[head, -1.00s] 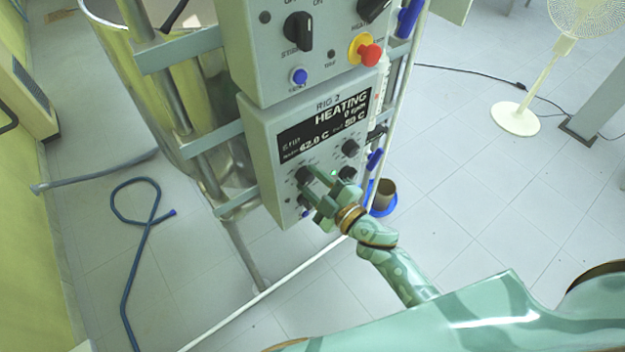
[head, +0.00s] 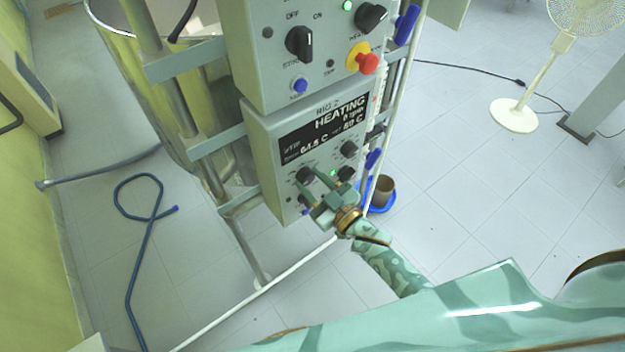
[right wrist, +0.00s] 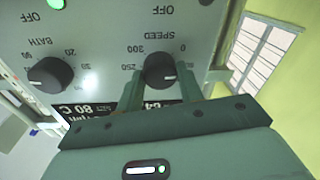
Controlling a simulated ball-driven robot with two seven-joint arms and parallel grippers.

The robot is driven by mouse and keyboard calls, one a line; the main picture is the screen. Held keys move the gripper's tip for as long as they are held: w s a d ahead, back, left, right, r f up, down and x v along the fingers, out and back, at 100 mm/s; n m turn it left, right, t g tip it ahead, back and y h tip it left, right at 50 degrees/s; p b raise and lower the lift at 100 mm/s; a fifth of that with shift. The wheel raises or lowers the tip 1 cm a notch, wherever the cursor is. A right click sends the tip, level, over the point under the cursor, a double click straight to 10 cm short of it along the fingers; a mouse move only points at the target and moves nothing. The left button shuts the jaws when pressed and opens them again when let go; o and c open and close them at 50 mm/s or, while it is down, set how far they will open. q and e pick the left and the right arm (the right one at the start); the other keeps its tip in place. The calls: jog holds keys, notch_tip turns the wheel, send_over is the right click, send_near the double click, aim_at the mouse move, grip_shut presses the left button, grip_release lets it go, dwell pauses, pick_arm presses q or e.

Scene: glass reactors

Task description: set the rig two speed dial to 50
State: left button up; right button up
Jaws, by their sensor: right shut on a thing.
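The rig two control box (head: 268,150) hangs on the reactor frame. Its display (head: 325,128) reads HEATING, 0 rpm, about 64.5 C. The black speed dial (head: 305,174) is at the lower left of its face. In the right wrist view the speed dial (right wrist: 160,70) appears upside down, with SPEED and numbers around it; its pointer setting is not clear. My right gripper (head: 311,186) reaches in from the lower right. In the right wrist view its fingers (right wrist: 160,88) stand on both sides of the dial, shut on it. My left gripper is not in view.
The bath dial (right wrist: 48,73) is beside the speed dial. Above the box is a panel with a red button (head: 368,64) and black switches. A blue hose (head: 146,240) lies on the floor at left.

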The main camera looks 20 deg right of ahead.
jog(key=shift+f, duration=0.1)
dwell(0.4)
jog(key=o, duration=1)
jog(key=shift+s, duration=0.1)
jog(key=v, duration=1.6)
jog(key=shift+d, duration=0.15)
